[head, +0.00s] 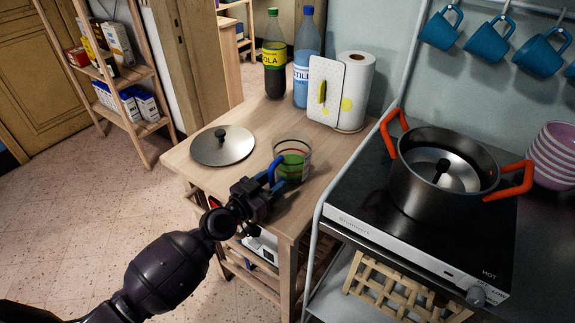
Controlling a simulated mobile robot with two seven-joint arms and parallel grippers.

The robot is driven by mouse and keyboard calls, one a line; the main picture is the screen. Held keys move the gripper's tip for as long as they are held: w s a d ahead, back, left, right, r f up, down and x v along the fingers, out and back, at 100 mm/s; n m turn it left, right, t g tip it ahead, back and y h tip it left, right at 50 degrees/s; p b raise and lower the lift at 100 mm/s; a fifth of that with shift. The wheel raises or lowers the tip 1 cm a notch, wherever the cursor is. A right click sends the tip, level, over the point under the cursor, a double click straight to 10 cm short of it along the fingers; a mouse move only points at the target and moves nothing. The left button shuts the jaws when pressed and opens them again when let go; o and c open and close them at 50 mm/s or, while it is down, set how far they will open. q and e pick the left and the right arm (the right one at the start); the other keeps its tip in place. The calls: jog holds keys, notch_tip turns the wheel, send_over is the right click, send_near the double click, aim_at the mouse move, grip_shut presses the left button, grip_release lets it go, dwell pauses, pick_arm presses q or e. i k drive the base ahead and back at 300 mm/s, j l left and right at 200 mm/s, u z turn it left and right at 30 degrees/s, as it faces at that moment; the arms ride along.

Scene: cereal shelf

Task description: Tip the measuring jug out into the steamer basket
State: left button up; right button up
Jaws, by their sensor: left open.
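The measuring jug (295,150) is clear with red markings, green contents and a blue handle. It stands upright on the wooden side table (258,117). My left gripper (273,176) is open at the jug's handle side; its fingers are close to the blue handle, and I cannot tell if they touch it. The silvery steamer basket (462,177), with a dark upright knob in its middle, sits inside the dark pot (430,205). Its inside is partly hidden by the pot's wall. My right gripper is not in view.
A lid (222,149) lies left of the jug. Bottles (307,65), a white board (325,90) and a paper roll (355,85) stand behind. The pot has orange handles and sits on the hob (365,215). Blue cups (440,28) hang above; bowls (553,160) stand right.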

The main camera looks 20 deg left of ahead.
aim_at(443, 168)
jog(key=k+j, duration=0.8)
jog(key=k, duration=0.15)
